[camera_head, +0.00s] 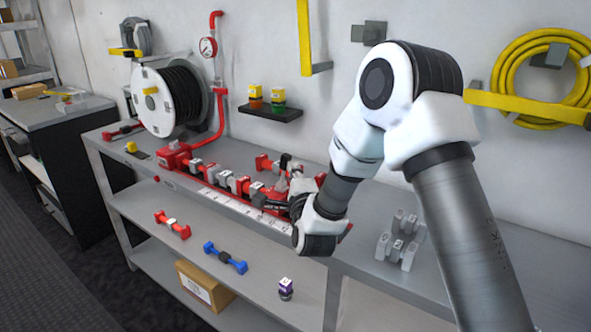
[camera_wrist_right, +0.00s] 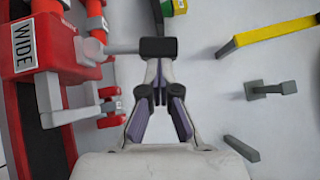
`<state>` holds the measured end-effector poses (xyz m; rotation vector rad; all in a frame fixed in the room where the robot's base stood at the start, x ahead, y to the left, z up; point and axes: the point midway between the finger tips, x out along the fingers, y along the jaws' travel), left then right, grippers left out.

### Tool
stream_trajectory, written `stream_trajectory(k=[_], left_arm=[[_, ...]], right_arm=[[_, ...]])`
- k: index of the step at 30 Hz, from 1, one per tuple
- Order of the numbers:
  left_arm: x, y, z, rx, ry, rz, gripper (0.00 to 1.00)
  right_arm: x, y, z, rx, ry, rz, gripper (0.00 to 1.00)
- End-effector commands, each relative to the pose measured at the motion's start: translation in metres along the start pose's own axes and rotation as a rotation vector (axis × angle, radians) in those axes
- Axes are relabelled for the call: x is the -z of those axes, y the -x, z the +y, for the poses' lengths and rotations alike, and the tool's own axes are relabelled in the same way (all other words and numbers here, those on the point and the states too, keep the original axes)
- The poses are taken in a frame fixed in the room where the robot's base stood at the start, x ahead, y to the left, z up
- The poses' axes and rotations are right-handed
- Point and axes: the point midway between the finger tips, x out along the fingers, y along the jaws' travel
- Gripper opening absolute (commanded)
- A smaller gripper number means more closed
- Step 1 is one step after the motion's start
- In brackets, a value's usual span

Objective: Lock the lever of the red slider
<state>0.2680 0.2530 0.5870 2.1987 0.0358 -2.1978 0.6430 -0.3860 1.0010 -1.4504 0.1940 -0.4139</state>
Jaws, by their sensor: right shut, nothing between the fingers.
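The red slider shows as a red block with a "WIDE" label (camera_wrist_right: 26,46) at the left of the right wrist view. A grey lever-like bar (camera_wrist_right: 122,47) reaches from it toward my right gripper (camera_wrist_right: 158,48); I cannot tell whether they touch. Below it are grey-white clamp parts (camera_wrist_right: 100,110). In the head view my right gripper (camera_head: 264,200) is at the red bench assembly (camera_head: 205,172), shut with nothing between its fingers. My wrist and arm hide much of the assembly's right end. The lever's position cannot be told in the head view. My left gripper is not in view.
A hose reel (camera_head: 165,97) and a red pipe with a gauge (camera_head: 208,47) stand behind the bench. Grey blocks (camera_head: 398,246) stand to the right. The lower shelf holds a red fitting (camera_head: 172,225) and a blue fitting (camera_head: 226,258).

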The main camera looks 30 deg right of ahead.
Motion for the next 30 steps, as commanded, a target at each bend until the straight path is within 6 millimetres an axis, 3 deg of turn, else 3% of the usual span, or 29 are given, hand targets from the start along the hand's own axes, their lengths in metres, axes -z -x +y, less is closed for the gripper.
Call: stream_trajectory(k=[11,23,30], left_arm=[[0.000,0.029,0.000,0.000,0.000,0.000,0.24],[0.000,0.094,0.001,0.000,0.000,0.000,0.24],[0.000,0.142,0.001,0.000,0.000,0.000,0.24]], right_arm=[[-0.010,-0.009,-0.013,-0.103,0.106,-0.002,0.00],[-0.031,-0.030,-0.020,-0.365,0.368,-0.002,0.00],[-0.044,-0.043,-0.019,-0.528,0.528,-0.003,0.00]])
